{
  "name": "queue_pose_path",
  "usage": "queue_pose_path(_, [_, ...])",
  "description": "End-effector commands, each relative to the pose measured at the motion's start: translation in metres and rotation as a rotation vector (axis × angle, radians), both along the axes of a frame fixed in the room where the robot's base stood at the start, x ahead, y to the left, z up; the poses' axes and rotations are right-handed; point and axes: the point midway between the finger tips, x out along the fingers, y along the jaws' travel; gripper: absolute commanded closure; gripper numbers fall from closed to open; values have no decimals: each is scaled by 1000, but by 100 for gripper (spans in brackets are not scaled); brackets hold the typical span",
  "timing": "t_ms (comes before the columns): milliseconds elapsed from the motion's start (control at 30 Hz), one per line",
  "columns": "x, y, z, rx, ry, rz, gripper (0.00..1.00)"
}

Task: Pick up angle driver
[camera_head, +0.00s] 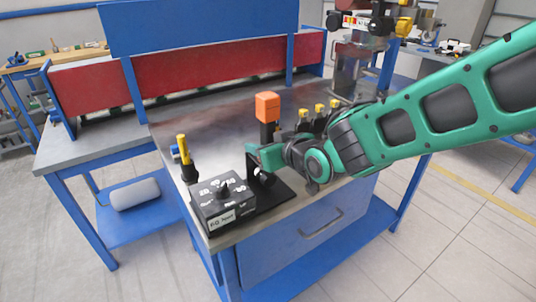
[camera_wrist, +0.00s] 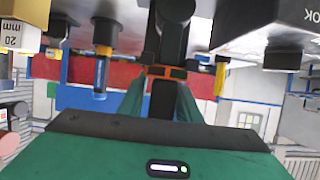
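The tool that appears to be the angle driver has an orange block (camera_head: 267,107) on a black upright body, standing near the front of the bench in the head view. My gripper (camera_head: 258,158) is at its lower part, partly covering it. In the wrist view, my green fingers (camera_wrist: 160,92) point at the tool, one on each side of its black upright part (camera_wrist: 162,104), with a small orange bar (camera_wrist: 166,72) near the fingertips. The fingers look spread; contact with the tool cannot be made out.
A black box with a knob and white markings (camera_head: 224,205) stands left of my gripper. A yellow-handled tool (camera_head: 183,150) stands behind it, and several yellow-topped tools (camera_head: 319,109) stand to the right. The grey benchtop (camera_head: 200,118) behind is mostly clear, up to a red back panel (camera_head: 205,72).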

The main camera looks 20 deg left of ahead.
Motion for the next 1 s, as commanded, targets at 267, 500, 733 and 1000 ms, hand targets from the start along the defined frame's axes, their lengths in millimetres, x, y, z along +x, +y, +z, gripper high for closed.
queue_pose_path(267, [0, -1, 0, -1, 0, -1, 100])
queue_pose_path(500, [1, -1, 0, -1, 0, -2, 100])
queue_pose_path(733, [1, -1, 0, -1, 0, -3, 100])
queue_pose_path(1000, [1, -1, 0, -1, 0, -3, 100])
